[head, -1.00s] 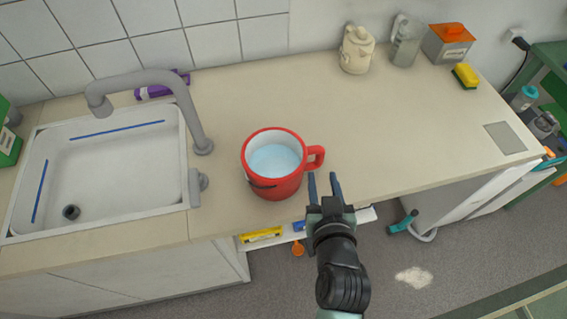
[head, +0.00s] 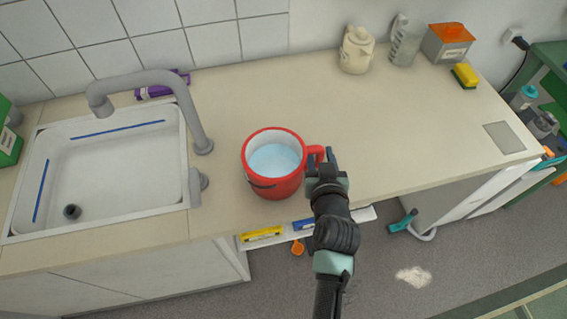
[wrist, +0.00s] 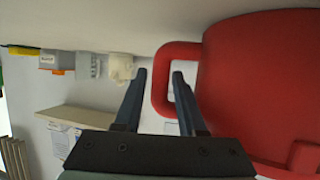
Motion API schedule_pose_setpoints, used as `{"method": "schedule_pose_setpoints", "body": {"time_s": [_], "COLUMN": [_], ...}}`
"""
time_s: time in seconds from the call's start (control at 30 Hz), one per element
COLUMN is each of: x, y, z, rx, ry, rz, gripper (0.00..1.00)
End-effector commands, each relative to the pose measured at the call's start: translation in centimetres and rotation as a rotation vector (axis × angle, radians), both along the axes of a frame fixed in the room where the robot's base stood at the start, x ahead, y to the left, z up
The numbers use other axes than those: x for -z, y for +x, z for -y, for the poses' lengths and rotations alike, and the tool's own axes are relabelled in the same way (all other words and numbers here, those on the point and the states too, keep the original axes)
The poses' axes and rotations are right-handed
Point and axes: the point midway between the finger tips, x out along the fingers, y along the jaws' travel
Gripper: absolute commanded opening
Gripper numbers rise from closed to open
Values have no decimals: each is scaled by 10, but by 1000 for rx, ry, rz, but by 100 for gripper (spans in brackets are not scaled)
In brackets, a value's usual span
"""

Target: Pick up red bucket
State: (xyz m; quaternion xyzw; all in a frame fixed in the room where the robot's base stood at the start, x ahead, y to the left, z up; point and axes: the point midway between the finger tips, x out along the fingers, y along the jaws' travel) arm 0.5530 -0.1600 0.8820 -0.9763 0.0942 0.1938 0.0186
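The red bucket (head: 275,185), a mug-like vessel with pale blue inside, stands upright on the counter right of the sink. Its handle (head: 318,152) points right. My gripper (head: 322,158) is open at the handle, low over the counter's front edge. In the wrist view the bucket (wrist: 265,80) fills the right side. The handle's outer bar (wrist: 160,80) appears between the two open fingertips of my gripper (wrist: 160,74); the right finger overlaps the handle's loop. I cannot tell whether either finger touches it.
The sink (head: 110,170) and faucet (head: 185,105) are left of the bucket. A cream jar (head: 357,50), a grey jug (head: 406,42), an orange-topped box (head: 448,42) and a yellow sponge (head: 465,75) stand at the back right. The counter right of the handle (head: 420,120) is clear.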

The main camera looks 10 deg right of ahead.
Motion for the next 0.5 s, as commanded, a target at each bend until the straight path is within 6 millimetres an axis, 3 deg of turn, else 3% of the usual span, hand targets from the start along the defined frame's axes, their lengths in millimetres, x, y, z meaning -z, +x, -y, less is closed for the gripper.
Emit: {"method": "schedule_pose_setpoints", "body": {"time_s": [0.07, 0.3, 0.5], "x": [0, 0, 0], "y": [0, 0, -1], "z": [0, 0, 0], "rx": [0, 0, 0], "ry": [0, 0, 0], "rz": [0, -1, -1], "gripper": [40, 0, 0]}}
